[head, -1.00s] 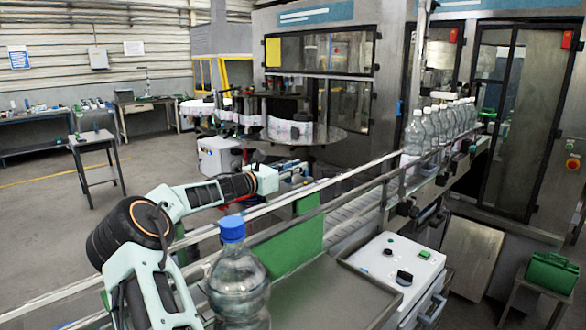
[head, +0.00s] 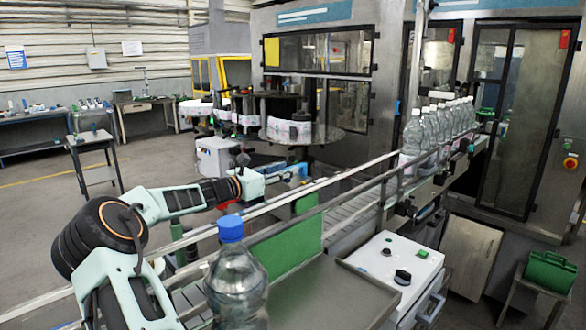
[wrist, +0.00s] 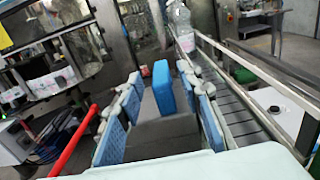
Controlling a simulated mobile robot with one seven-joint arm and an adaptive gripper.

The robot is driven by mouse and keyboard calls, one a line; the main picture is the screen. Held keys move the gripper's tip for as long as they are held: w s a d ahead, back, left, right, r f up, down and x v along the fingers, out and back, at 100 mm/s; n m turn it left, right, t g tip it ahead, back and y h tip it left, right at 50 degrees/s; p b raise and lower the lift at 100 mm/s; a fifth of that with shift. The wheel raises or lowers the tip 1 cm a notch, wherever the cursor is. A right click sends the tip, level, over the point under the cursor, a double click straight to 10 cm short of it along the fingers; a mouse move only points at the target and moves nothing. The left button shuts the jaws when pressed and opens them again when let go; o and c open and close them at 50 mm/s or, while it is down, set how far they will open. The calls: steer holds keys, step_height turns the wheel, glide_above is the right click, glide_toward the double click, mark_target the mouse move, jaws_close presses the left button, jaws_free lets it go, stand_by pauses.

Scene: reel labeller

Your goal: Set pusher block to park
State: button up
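The pusher block, which I take to be the upright blue block (wrist: 163,88), stands on a grey surface in the wrist view. In the head view a small blue patch (head: 303,170) just beyond my gripper seems to be the same block. My gripper (wrist: 159,74) is open, with its two blue-padded fingers spread left and right of the block in the picture. Bare gaps show between the block and both pads, so it is not gripped. In the head view my gripper (head: 279,174) is small, and its fingertips are hard to make out. I see no park marking.
A conveyor with metal guide rails (head: 330,190) runs beside my arm, with several clear bottles (head: 436,130) farther along. A blue-capped bottle (head: 235,280) stands in the foreground. A red bar (wrist: 74,142) lies left of my fingers. A control box (head: 395,265) is at right.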

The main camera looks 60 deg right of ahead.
steer(key=v, duration=0.7)
steer(key=shift+a, duration=0.25)
steer(key=shift+r, duration=0.1)
